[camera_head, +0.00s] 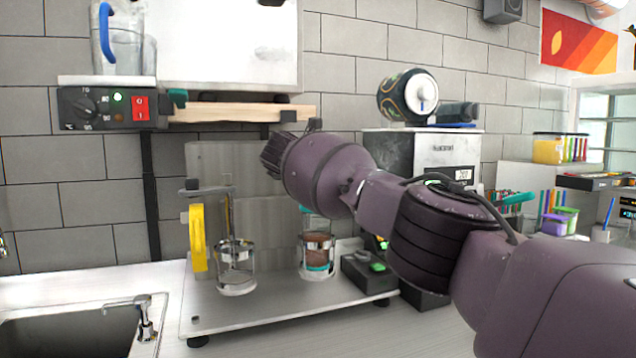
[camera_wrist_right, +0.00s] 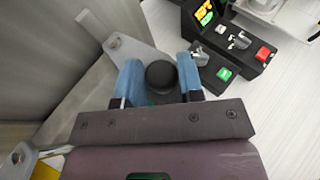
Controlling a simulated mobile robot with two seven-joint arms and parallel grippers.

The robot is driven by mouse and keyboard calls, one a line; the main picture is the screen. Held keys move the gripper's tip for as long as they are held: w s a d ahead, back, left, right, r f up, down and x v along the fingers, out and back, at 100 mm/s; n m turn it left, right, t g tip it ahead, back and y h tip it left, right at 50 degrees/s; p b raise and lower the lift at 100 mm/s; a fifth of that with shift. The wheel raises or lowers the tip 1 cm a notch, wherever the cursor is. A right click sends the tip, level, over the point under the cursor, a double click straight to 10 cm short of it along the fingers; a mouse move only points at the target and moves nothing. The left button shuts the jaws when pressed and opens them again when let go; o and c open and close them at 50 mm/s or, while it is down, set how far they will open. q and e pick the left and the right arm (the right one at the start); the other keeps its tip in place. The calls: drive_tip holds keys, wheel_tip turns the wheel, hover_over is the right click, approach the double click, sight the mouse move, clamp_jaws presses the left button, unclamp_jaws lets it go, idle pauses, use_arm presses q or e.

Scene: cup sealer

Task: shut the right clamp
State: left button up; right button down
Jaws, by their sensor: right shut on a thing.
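The cup sealer's metal base plate (camera_head: 290,305) stands on the counter, with an upright grey back panel. The right holder (camera_head: 317,255) has a cup with brown contents. The right clamp is mostly hidden behind my right arm in the head view; a bit of teal shows above the right cup. In the right wrist view my right gripper (camera_wrist_right: 160,78) has its blue fingers on both sides of a round black knob (camera_wrist_right: 161,73), shut on it. A grey metal bracket with a hole (camera_wrist_right: 125,47) lies beside the knob. My left gripper is not in view.
The left holder (camera_head: 236,268) has a clear cup, with a yellow handle (camera_head: 198,238) beside it. A black control box (camera_head: 368,270) with a green button stands right of the holders. A sink (camera_head: 70,330) is at the left front.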

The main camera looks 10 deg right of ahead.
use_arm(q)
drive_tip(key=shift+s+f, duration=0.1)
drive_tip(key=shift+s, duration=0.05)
use_arm(e)
drive_tip(key=shift+a+f, duration=0.1)
drive_tip(key=c, duration=0.8)
unclamp_jaws()
drive_tip(key=shift+s+a+r, duration=0.1)
drive_tip(key=shift+s+r, duration=0.1)
drive_tip(key=shift+r, duration=0.1)
use_arm(q)
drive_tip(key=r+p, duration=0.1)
drive_tip(key=p, duration=0.1)
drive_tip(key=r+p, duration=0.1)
drive_tip(key=p, duration=0.1)
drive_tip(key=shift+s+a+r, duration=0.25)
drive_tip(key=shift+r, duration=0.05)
use_arm(e)
drive_tip(key=v, duration=1)
drive_tip(key=shift+a, duration=0.2)
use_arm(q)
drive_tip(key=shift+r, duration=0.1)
use_arm(e)
drive_tip(key=shift+s, duration=0.1)
